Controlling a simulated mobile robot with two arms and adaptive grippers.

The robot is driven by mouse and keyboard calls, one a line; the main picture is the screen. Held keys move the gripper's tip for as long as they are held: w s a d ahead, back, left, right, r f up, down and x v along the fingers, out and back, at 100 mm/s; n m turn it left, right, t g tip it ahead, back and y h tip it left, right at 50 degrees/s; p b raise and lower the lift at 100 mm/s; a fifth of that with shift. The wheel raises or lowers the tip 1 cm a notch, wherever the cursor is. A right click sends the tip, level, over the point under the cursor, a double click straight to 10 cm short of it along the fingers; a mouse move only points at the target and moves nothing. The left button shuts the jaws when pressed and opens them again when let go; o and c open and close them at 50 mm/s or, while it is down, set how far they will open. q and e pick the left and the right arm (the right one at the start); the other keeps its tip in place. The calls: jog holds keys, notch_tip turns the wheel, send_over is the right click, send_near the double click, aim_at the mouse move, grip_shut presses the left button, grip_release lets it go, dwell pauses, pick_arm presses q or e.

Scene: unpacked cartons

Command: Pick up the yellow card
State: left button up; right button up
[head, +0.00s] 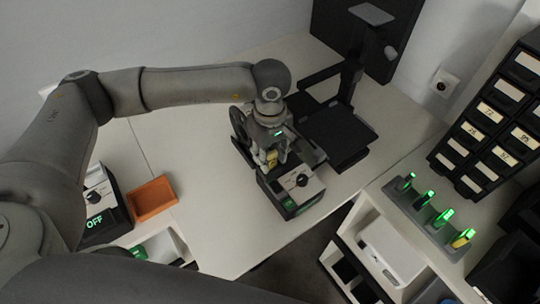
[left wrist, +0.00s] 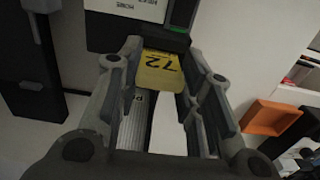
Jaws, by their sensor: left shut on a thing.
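The yellow card (left wrist: 160,72) shows in the left wrist view between the fingers of my left gripper (left wrist: 158,85), with black "72" on it. Its far edge meets a dark machine (left wrist: 135,30) with a green light. In the head view, my left gripper (head: 272,155) points down at the machine (head: 296,190), which has a round black knob, and a bit of the yellow card (head: 272,158) shows at the fingertips. My left gripper is shut on the card. Whether the card is still seated in the machine, I cannot tell. My right gripper is not in view.
An orange tray (head: 152,198) and a box marked "OFF" (head: 98,215) stand on the left of the table. A dark stand (head: 338,130) is behind the machine. A grey rack (head: 432,220) with several green-lit items and a bin shelf (head: 490,125) are at right.

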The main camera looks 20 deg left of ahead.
pick_arm(q)
jog(key=shift+r+b, duration=0.4)
jog(key=shift+b, duration=0.05)
jog(key=shift+r+b, duration=0.9)
jog(key=s+d+r+b, duration=0.1)
jog(key=s+r+b, duration=0.4)
jog(key=s+r, duration=0.5)
jog(key=shift+s+d+r, duration=0.15)
jog(key=shift+s+d, duration=0.25)
jog(key=shift+s, duration=1.55)
jog(key=shift+w, duration=0.1)
